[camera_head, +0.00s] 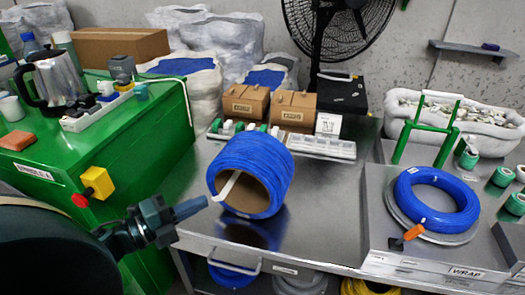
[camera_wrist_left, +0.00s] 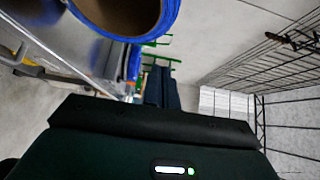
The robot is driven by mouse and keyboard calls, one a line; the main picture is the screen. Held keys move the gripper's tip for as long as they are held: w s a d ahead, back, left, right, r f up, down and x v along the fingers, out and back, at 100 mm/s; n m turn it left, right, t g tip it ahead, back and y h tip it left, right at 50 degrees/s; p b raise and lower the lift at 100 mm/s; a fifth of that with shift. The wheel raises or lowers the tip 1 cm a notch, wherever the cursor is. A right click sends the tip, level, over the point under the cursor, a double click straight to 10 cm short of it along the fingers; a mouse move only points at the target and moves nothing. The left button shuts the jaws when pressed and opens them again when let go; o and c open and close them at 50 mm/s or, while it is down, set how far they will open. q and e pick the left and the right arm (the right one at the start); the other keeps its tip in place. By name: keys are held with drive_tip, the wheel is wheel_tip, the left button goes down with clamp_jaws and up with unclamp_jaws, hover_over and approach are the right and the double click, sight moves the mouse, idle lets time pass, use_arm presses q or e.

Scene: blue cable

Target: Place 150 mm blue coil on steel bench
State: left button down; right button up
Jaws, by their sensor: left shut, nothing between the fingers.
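A thick blue coil (camera_head: 262,158) with a brown hollow core and a white strip lies on its side on the steel bench (camera_head: 315,220), its opening towards me. Part of it shows at the top of the left wrist view (camera_wrist_left: 169,18). A wider, flatter blue coil (camera_head: 437,198) lies flat on a grey disc on the raised wrap station at right. No size label is readable on either. My left gripper (camera_head: 204,203) is shut and empty, just left of the thick coil's lower edge; I cannot tell whether they touch. It also shows in the left wrist view (camera_wrist_left: 160,84). My right gripper is not in view.
A green cabinet (camera_head: 80,170) with a kettle stands at left. Brown boxes (camera_head: 268,108) and a white parts tray (camera_head: 320,147) line the bench's back. An orange-handled tool (camera_head: 413,232) is by the flat coil. Bare bench lies right of the thick coil.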

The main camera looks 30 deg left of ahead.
use_arm(q)
approach(252, 168)
drive_tip(key=w+d, duration=0.1)
drive_tip(key=d, duration=0.3)
drive_tip(key=w, duration=0.1)
drive_tip(key=w+a, duration=0.1)
drive_tip(key=w, duration=0.1)
drive_tip(key=shift+w+a, duration=0.15)
drive_tip(key=shift+w, duration=0.15)
drive_tip(key=shift+w+a+p, duration=0.15)
drive_tip(key=shift+w+p, duration=0.15)
drive_tip(key=shift+w, duration=0.15)
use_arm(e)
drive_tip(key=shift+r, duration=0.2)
